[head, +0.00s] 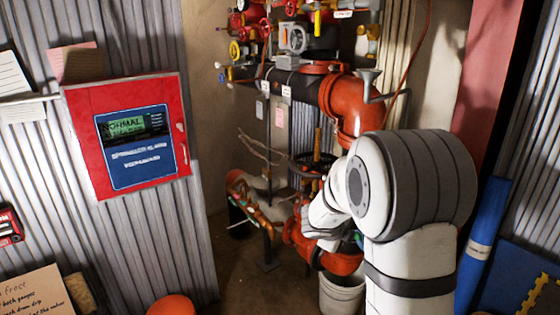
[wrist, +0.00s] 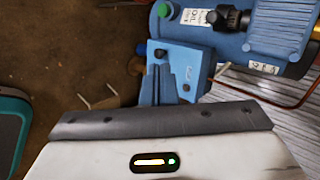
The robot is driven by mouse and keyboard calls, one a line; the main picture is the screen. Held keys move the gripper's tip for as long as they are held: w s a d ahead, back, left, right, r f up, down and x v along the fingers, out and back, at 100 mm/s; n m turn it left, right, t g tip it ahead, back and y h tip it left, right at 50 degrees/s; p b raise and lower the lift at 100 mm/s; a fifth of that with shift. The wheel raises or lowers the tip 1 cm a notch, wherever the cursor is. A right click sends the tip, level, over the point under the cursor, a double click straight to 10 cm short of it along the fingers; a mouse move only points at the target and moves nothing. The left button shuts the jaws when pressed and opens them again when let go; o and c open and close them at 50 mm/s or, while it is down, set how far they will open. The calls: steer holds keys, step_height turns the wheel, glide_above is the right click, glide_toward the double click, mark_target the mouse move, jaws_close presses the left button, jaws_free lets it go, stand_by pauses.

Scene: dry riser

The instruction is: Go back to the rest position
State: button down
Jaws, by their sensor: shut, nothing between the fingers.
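In the wrist view my gripper (wrist: 172,75) points at a blue machine, its narrow dark fingers together with nothing seen between them. The blue machine (wrist: 240,45) has a green cap and a white label, and lies just beyond the fingers. I cannot tell whether the fingers touch its blue bracket. In the head view my white arm (head: 410,250) with its dark grey joint stands at the right, reaching toward the red pipework. My gripper is hidden behind the arm there.
Red pipework (head: 352,112) with valves stands beyond my arm. A grey bucket (head: 341,294) is below it. A red control panel box (head: 88,150) hangs on the corrugated wall at left. A blue roll (head: 483,245) stands at right. A teal-edged object (wrist: 12,128) is at the wrist view's left.

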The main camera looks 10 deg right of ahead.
steer(key=s+a+r+n+t+y, duration=0.2)
steer(key=s+a+r+n+y, duration=0.25)
steer(key=a+n, duration=0.3)
steer(key=s+a+r+n+t+y, duration=0.1)
steer(key=s+a+r+n+y, duration=0.25)
steer(key=a+r+n, duration=0.35)
steer(key=s+d+f+n+g, duration=0.1)
steer(key=s+n+g, duration=0.1)
steer(key=s+n, duration=0.2)
steer(key=s+d+f+n+g, duration=0.1)
steer(key=s+n, duration=0.3)
steer(key=s, duration=0.6)
steer(key=s+d+f+n+g+h, duration=0.1)
steer(key=s+d+f+n+g, duration=0.1)
steer(key=s+n, duration=0.3)
steer(key=s+g, duration=0.1)
steer(key=s, duration=0.2)
steer(key=shift+d+g, duration=0.2)
steer(key=shift+g, duration=0.2)
steer(key=shift+w, duration=0.1)
